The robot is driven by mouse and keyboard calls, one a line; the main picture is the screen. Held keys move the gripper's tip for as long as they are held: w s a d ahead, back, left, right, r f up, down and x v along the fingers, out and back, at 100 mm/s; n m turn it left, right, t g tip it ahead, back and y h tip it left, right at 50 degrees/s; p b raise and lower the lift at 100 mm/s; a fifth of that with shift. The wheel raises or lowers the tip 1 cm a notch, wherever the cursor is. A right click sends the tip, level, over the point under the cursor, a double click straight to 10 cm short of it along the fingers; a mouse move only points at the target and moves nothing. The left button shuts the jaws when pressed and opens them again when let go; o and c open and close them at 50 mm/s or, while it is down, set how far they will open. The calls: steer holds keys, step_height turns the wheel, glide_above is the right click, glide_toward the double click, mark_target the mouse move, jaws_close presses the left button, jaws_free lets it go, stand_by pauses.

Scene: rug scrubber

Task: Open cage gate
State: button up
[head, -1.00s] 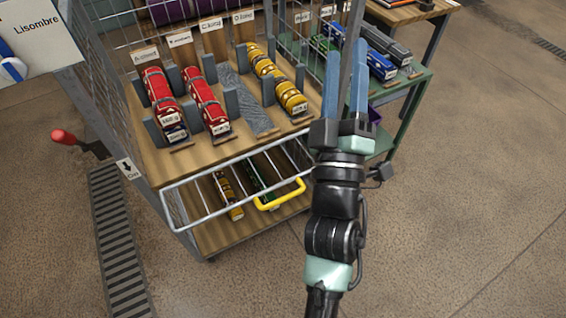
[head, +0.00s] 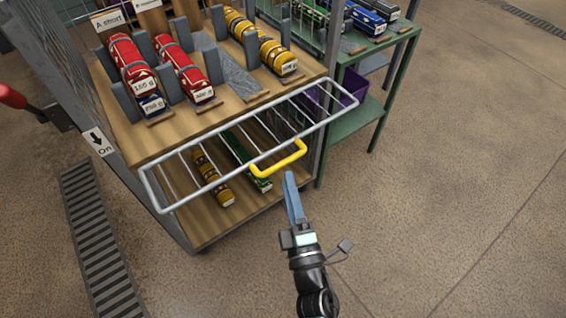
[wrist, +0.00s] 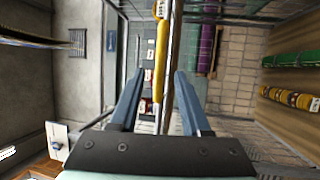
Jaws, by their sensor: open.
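The cage gate (head: 150,193) is a white wire frame across the front opening of the cage's lower shelf. A yellow handle (head: 280,160) sticks out from its lower bar, right of the middle. My gripper (head: 291,183) is open, with its blue fingers just below and near the handle's right end. In the wrist view, my gripper (wrist: 157,75) has its two fingers apart, with a yellow bar (wrist: 160,50), likely the handle, lined up between them. I cannot tell whether they touch it.
Yellow and green ones (head: 212,178) lie behind the gate. A green table (head: 357,118) stands close on the right. A red lever (head: 14,98) is at the left. Floor in front is clear.

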mark_target(283, 162)
steer(key=b+x, duration=0.1)
steer(key=x, duration=0.5)
steer(key=shift+c, duration=0.3)
jaws_close()
stand_by(1.1)
